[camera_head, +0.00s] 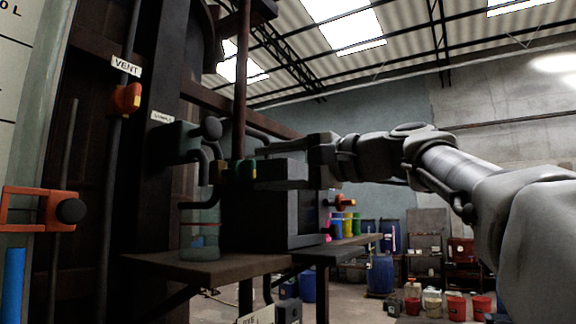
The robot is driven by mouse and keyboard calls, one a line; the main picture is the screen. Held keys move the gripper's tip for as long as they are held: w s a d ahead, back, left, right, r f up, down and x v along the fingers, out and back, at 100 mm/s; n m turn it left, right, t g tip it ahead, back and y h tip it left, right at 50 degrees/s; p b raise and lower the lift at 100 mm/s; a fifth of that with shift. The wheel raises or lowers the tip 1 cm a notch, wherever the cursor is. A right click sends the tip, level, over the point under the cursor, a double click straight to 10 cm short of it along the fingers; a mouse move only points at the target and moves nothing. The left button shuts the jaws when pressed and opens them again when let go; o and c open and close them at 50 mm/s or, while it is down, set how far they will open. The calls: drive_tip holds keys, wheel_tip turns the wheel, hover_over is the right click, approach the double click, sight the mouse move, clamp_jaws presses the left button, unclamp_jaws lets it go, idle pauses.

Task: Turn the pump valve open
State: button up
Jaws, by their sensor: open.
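No label in view reads "pump". A small green and yellow fitting (246,169) sits by the dark vertical pipe, above the dark box-shaped unit (262,222); it may be the pump valve, but I cannot be sure. My gripper (258,166) reaches in from the right, with its fingers pointing left and apart. The fitting shows at the fingertips; I cannot tell whether they touch it. An orange-tipped knob (346,202) sticks out on the right side of the unit, below my wrist. My fingers hide part of the unit's top.
A glass jar (201,240) stands on the wooden bench (160,264). Blue drums (380,272) and red buckets stand behind, at right.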

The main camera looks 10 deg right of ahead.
drive_tip(key=v, duration=1.3)
drive_tip(key=s+a+f+g+h, duration=0.2)
drive_tip(key=f+h, duration=0.2)
drive_tip(key=f, duration=0.9)
drive_tip(key=s+a+f+g+h, duration=0.1)
drive_tip(key=s+f+h, duration=0.15)
drive_tip(key=f, duration=1.05)
drive_tip(key=s+d+f+n+g+h, duration=0.1)
drive_tip(key=s+f+n+h, duration=0.2)
drive_tip(key=f, duration=0.7)
drive_tip(key=s+d+f+n+g+h, duration=0.1)
drive_tip(key=s+f+n+h, duration=0.3)
drive_tip(key=f, duration=0.7)
drive_tip(key=s+d, duration=0.1)
drive_tip(key=s, duration=0.1)
drive_tip(key=shift+s+d+f+h, duration=0.25)
drive_tip(key=shift+s+h, duration=0.1)
